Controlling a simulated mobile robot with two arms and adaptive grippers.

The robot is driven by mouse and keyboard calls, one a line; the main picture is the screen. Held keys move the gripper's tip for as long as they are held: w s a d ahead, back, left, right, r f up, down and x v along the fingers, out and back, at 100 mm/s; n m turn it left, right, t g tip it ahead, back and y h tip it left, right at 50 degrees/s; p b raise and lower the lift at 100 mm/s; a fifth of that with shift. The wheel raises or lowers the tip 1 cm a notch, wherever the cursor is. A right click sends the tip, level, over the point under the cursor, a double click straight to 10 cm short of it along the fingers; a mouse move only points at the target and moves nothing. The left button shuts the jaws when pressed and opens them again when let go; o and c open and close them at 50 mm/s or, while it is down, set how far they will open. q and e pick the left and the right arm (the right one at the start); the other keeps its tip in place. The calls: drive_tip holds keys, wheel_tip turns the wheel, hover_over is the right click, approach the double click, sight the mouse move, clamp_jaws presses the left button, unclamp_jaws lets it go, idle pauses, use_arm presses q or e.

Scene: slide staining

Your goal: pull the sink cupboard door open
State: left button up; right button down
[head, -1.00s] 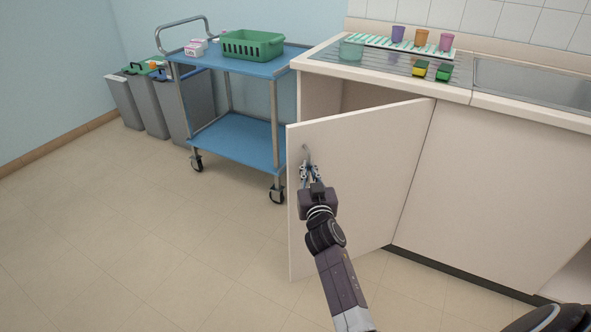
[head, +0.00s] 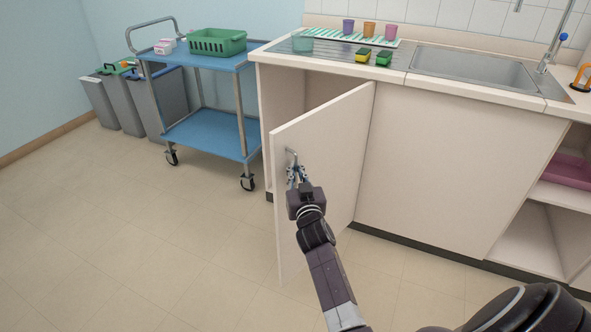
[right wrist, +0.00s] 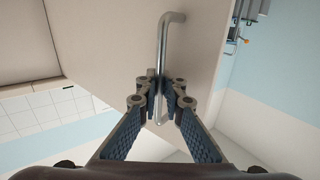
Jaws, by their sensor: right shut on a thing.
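The sink cupboard door (head: 335,150) stands partly open, hinged on its right side, its free left edge swung out toward me. A dark opening (head: 325,91) shows behind it. The metal bar handle (head: 290,152) is near the door's free edge. My right gripper (head: 297,174) is shut on the handle. In the right wrist view, the handle (right wrist: 167,45) runs between the two fingertips (right wrist: 160,95), with the door (right wrist: 115,45) behind it. My left gripper is not in view.
A blue trolley (head: 213,135) with a green basket (head: 217,41) stands left of the cupboard. Grey bins (head: 125,103) are behind it. The countertop holds sponges, cups and a sink (head: 475,70). Open shelves (head: 540,235) are at right. The floor left of the door is clear.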

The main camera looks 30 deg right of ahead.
drive_tip(key=shift+w+a+f, duration=0.1)
drive_tip(key=shift+a, duration=0.15)
drive_tip(key=c, duration=2.4)
unclamp_jaws()
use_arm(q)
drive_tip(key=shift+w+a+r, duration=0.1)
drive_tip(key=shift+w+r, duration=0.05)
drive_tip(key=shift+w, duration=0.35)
use_arm(e)
drive_tip(key=shift+a, duration=0.1)
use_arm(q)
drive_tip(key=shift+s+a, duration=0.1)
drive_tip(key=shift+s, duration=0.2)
use_arm(e)
drive_tip(key=v, duration=0.7)
drive_tip(key=shift+s, duration=0.25)
